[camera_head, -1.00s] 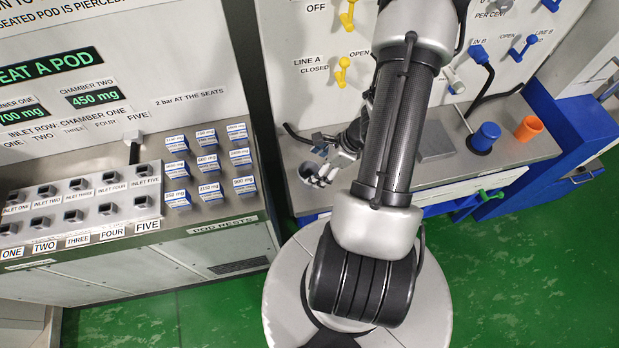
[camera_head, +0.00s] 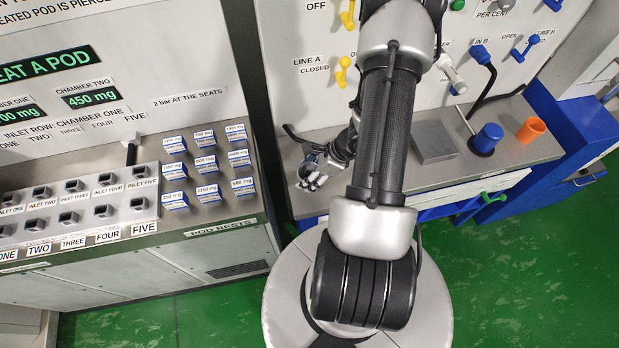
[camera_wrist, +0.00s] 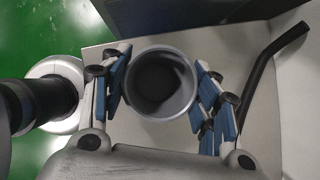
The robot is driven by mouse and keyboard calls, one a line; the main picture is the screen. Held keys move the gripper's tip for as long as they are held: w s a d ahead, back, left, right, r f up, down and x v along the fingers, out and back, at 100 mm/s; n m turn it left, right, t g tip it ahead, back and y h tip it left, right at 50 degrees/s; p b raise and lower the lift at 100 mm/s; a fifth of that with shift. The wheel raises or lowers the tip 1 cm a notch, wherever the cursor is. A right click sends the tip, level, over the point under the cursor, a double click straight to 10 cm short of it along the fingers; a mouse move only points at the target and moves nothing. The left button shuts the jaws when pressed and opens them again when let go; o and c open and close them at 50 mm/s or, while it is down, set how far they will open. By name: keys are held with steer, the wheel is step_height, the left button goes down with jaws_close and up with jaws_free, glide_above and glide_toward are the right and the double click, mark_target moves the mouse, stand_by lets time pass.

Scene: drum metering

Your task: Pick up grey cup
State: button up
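The grey cup (camera_wrist: 160,84) stands upright on the counter, and the wrist view looks down into its dark, open mouth. My gripper (camera_wrist: 163,75) is open around it, with one blue-padded finger on the left and one on the right. Both fingers are very close to the cup's wall; firm contact does not show. In the head view my gripper (camera_head: 314,178) is low over the left end of the counter, and it and my arm hide much of the cup there.
A blue cup (camera_head: 486,139) and an orange cup (camera_head: 531,130) stand farther right on the counter (camera_head: 460,170). A grey square plate (camera_head: 433,143) lies left of them. A dark bent pipe (camera_wrist: 262,75) is right of the cup. Several pods (camera_head: 207,163) are on the left bench.

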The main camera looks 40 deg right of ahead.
steer(key=c, duration=0.5)
steer(key=shift+c, duration=0.2)
